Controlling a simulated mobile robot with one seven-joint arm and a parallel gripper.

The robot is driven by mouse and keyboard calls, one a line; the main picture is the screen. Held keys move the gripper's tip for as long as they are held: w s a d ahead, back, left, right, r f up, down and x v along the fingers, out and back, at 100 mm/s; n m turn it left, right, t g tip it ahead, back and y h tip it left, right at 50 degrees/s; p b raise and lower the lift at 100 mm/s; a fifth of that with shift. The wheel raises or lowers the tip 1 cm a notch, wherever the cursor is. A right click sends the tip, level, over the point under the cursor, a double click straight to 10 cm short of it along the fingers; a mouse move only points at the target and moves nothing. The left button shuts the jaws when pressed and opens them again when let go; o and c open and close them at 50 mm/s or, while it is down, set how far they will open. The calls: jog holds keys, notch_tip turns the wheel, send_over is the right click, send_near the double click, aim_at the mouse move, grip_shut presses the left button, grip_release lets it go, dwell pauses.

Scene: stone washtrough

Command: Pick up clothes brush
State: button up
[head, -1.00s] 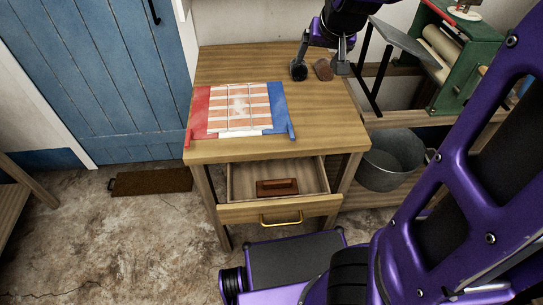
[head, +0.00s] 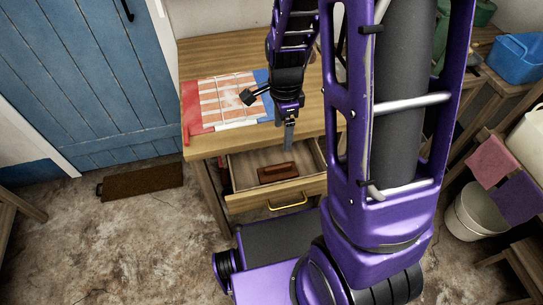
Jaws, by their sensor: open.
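A reddish-brown wooden block, which looks like the clothes brush (head: 277,172), lies in the open drawer (head: 243,203) under the wooden table (head: 205,55). Its bristles cannot be made out. My gripper (head: 268,116) is open and points down over the front part of the table. One finger is over the red, white and blue board (head: 205,103). The other finger hangs near the table's front edge, above and behind the brush. Nothing shows between the fingers. My arm hides the right part of the table and the drawer's right end.
A brown doormat (head: 140,181) lies before the blue door (head: 85,75). At right are a pale bucket (head: 478,212), hanging pink (head: 492,162) and purple (head: 517,197) cloths, and a blue tub (head: 518,58).

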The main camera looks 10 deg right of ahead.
aim_at(278, 166)
notch_tip(278, 166, down, 12)
jog(key=shift+s+r+b, duration=0.1)
jog(key=shift+r+b, duration=0.05)
jog(key=shift+b, duration=0.95)
jog(key=shift+w+a+f+b, duration=0.1)
jog(key=shift+a+f+b, duration=0.05)
jog(key=shift+f, duration=0.85)
jog(key=shift+w+a+f+b, duration=0.1)
jog(key=shift+a+f+b, duration=0.05)
jog(key=shift+f, duration=0.8)
jog(key=shift+a+f+b, duration=0.15)
jog(key=shift+f, duration=0.85)
jog(key=shift+c, duration=0.3)
jog(key=c, duration=1.2)
